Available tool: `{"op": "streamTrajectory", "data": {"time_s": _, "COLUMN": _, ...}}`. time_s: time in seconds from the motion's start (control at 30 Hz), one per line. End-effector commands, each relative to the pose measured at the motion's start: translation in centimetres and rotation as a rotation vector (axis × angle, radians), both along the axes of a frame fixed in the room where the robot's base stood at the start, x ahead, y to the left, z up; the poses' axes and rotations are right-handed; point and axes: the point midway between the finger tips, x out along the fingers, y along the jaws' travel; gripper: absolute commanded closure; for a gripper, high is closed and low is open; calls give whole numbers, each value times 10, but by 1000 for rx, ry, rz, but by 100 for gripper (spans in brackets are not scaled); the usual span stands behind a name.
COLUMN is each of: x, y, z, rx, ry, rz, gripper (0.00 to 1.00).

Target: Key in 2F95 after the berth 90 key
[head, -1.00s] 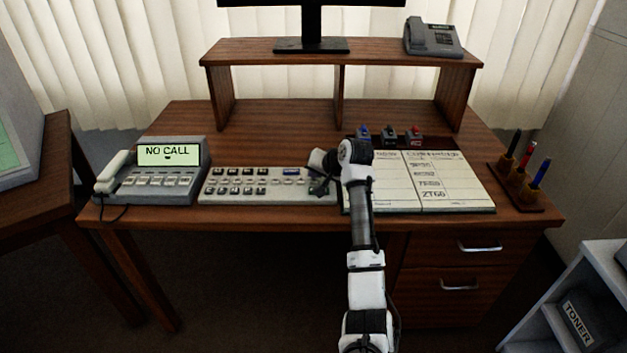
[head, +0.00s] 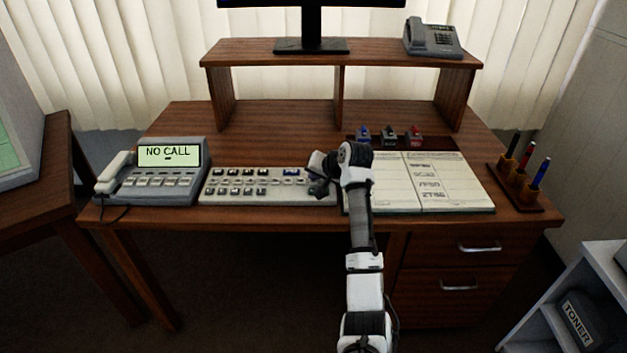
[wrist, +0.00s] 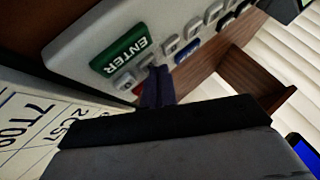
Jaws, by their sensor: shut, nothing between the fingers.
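The light grey keyboard (head: 225,187) lies on the desk with rows of small dark keys and a blue key (head: 291,171). My gripper (head: 319,188) is at its right end, partly hidden by my own wrist. In the wrist view my shut, empty fingertips (wrist: 158,88) are close over the small grey keys, beside the large green ENTER key (wrist: 118,56) and near a blue key (wrist: 187,50). I cannot tell whether they touch a key. Other key labels are too small to read. The open book (head: 450,185) right of the keyboard carries handwritten codes, partly hidden by my arm.
A desk phone console (head: 160,185) at the left shows NO CALL on its screen. Several stamps (head: 389,134) stand behind the book. A pen holder (head: 520,188) is at the right edge.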

Motion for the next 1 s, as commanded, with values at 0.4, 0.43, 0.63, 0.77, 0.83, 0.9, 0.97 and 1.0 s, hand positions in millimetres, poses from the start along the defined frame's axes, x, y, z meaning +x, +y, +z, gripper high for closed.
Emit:
{"op": "streamTrajectory", "data": {"time_s": 0.4, "x": 0, "y": 0, "z": 13, "rx": 0, "ry": 1, "rz": 1, "gripper": 100}}
{"op": "streamTrajectory", "data": {"time_s": 0.43, "x": 0, "y": 0, "z": 13, "rx": 0, "ry": 1, "rz": 1, "gripper": 100}}
{"op": "streamTrajectory", "data": {"time_s": 0.63, "x": 0, "y": 4, "z": 14, "rx": 1, "ry": 1, "rz": 1, "gripper": 100}}
{"op": "streamTrajectory", "data": {"time_s": 0.77, "x": 0, "y": 17, "z": 15, "rx": 0, "ry": 0, "rz": 2, "gripper": 100}}
{"op": "streamTrajectory", "data": {"time_s": 0.83, "x": 0, "y": 26, "z": 15, "rx": 0, "ry": 0, "rz": 2, "gripper": 100}}
{"op": "streamTrajectory", "data": {"time_s": 0.9, "x": 0, "y": 34, "z": 15, "rx": 0, "ry": 1, "rz": 2, "gripper": 100}}
{"op": "streamTrajectory", "data": {"time_s": 0.97, "x": 0, "y": 42, "z": 15, "rx": -1, "ry": 2, "rz": 2, "gripper": 100}}
{"op": "streamTrajectory", "data": {"time_s": 1.0, "x": 0, "y": 47, "z": 15, "rx": 1, "ry": 1, "rz": 2, "gripper": 100}}
